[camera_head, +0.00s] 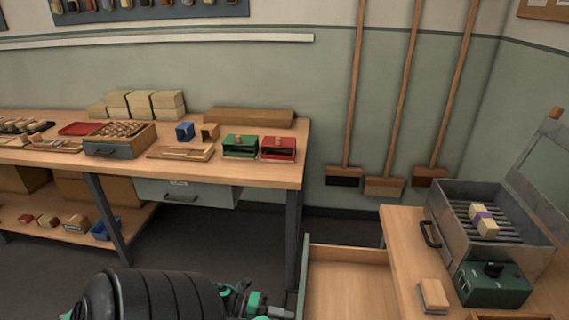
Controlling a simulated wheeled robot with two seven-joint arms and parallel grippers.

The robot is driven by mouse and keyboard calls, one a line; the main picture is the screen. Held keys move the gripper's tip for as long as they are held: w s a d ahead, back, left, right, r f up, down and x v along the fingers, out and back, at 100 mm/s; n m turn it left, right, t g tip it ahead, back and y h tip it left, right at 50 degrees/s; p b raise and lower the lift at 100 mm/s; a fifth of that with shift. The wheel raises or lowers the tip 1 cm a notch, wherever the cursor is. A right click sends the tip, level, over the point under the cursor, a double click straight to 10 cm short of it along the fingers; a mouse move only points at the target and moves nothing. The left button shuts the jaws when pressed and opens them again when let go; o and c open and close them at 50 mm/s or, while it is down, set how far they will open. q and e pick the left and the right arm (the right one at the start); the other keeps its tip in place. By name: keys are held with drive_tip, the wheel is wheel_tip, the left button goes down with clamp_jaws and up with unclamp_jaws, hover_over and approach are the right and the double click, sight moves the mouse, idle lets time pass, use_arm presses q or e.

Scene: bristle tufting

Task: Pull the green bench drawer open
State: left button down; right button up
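A drawer with a thin green front (303,275) and a bare wooden inside (345,285) stands open at the bottom centre, extending left from the right-hand bench. It looks empty, though its near part is cut off by the picture edge. My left gripper (275,309) is at the outer side of the green front, close to it. Its fingertips are small and partly cut off, so I cannot tell whether they hold a handle; no handle shows there. A second, pale grey-green drawer (160,190) under the back bench is shut. My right gripper is out of view.
The back bench (230,172) holds a green box (240,146), a red box (278,148) and trays. The right bench (400,225) holds a metal box (470,245), a green control box (492,284) and a small block (433,295). Floor shows between the benches.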

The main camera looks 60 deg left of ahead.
use_arm(q)
drive_tip(key=c, duration=1.5)
unclamp_jaws()
drive_tip(key=shift+c, duration=0.2)
